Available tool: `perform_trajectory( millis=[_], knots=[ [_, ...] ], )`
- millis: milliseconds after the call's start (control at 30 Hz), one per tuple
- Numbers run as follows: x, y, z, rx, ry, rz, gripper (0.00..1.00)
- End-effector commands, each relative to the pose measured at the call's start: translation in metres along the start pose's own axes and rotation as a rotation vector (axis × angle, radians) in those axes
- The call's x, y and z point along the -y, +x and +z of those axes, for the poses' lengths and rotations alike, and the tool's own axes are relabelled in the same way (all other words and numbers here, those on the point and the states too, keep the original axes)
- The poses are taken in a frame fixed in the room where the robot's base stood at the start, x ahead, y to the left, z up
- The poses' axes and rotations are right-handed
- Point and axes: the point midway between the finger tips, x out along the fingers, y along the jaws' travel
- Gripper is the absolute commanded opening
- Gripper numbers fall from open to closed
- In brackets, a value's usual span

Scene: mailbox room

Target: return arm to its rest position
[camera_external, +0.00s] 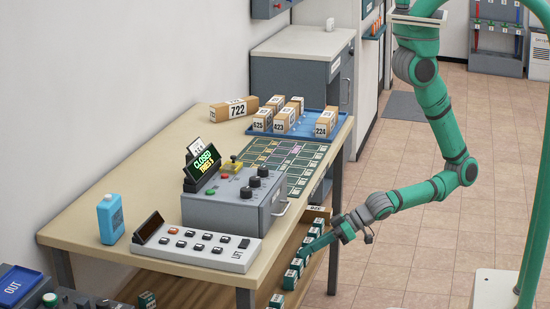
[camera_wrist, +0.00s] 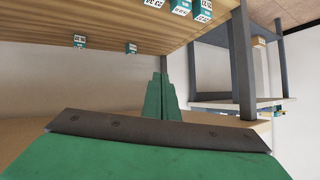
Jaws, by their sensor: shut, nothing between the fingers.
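My green arm hangs from the upper right in the external view and bends toward the lower shelf of the table. My gripper (camera_external: 304,252) is at the open right side of that shelf, beside the row of small green boxes, below the tabletop. In the wrist view my gripper's green fingers (camera_wrist: 161,82) are together with nothing between them. I cannot tell whether the fingertips touch a box.
The wooden table (camera_external: 150,150) holds a grey control box (camera_external: 225,208), a button panel (camera_external: 205,246), a blue bottle (camera_external: 110,218) and a blue tray (camera_external: 333,112) with several numbered parcels. The lower shelf (camera_wrist: 60,50) carries small green boxes (camera_wrist: 130,48). Tiled floor right of the table is clear.

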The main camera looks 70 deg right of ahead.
Motion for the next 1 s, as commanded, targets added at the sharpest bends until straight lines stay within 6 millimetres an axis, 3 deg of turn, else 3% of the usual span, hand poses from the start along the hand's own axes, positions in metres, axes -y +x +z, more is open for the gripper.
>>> perform_trajectory(
  millis=[33, 100, 267, 500, 700, 800, 1000],
  knots=[
    [-0.021, -0.012, 0.004, 0.002, 0.01, 0.015, 0.0],
    [-0.042, -0.028, 0.005, -0.009, 0.017, 0.023, 0.0],
    [-0.086, -0.071, -0.002, -0.058, 0.033, 0.063, 0.0],
    [-0.143, -0.151, -0.025, -0.171, 0.039, 0.186, 0.0],
    [-0.176, -0.219, -0.052, -0.264, 0.021, 0.326, 0.0],
    [-0.185, -0.242, -0.062, -0.294, 0.008, 0.38, 0.0],
    [-0.192, -0.261, -0.072, -0.32, -0.004, 0.427, 0.0]
  ],
)
